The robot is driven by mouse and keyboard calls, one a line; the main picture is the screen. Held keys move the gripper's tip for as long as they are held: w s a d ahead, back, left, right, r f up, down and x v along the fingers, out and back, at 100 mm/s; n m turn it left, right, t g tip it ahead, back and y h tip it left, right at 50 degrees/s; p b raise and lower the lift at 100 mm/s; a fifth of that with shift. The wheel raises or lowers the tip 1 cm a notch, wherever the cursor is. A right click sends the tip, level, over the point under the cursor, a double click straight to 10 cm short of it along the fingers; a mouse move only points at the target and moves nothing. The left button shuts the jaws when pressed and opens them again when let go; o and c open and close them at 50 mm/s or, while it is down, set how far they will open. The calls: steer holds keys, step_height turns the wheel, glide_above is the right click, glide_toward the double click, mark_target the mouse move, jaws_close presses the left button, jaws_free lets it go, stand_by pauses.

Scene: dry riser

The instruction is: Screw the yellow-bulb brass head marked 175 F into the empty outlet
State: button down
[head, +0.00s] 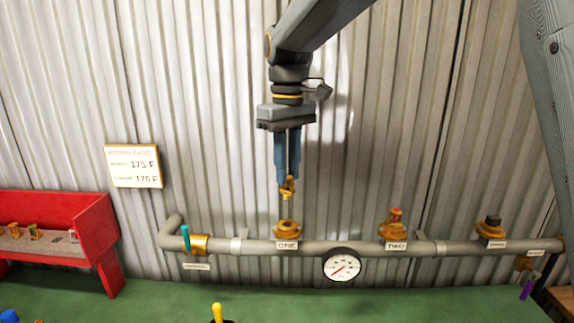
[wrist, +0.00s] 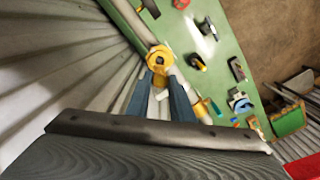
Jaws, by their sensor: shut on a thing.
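My gripper (head: 288,172) points straight down, shut on a small brass head (head: 288,188). The head is held upright-looking above the brass outlet labelled ONE (head: 287,230), with a visible gap between them. The outlet has nothing standing in it. In the wrist view my gripper's blue fingers (wrist: 162,82) close near the brass head and the outlet, which overlap there. The head's bulb colour and marking cannot be read. The outlet labelled TWO (head: 393,230) holds a head with a red bulb (head: 396,214).
The grey pipe (head: 440,246) runs along the corrugated wall with a gauge (head: 342,267) and a dark-plugged outlet (head: 492,228). A teal-handled valve (head: 195,243) is at left. A red rack (head: 55,232) holds small brass pieces. A sign (head: 133,166) reads 175 F.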

mark_target(288, 189)
steer(key=shift+f+b, duration=0.9)
steer(key=shift+f, duration=1.5)
steer(key=shift+p, duration=0.65)
steer(key=shift+f+b, duration=0.5)
steer(key=shift+f, duration=1.15)
steer(key=m+p, duration=0.2)
steer(key=shift+r+m, duration=0.15)
steer(key=shift+m, duration=0.15)
steer(key=m+p, duration=0.1)
steer(key=m, duration=0.2)
steer(key=shift+p, duration=0.35)
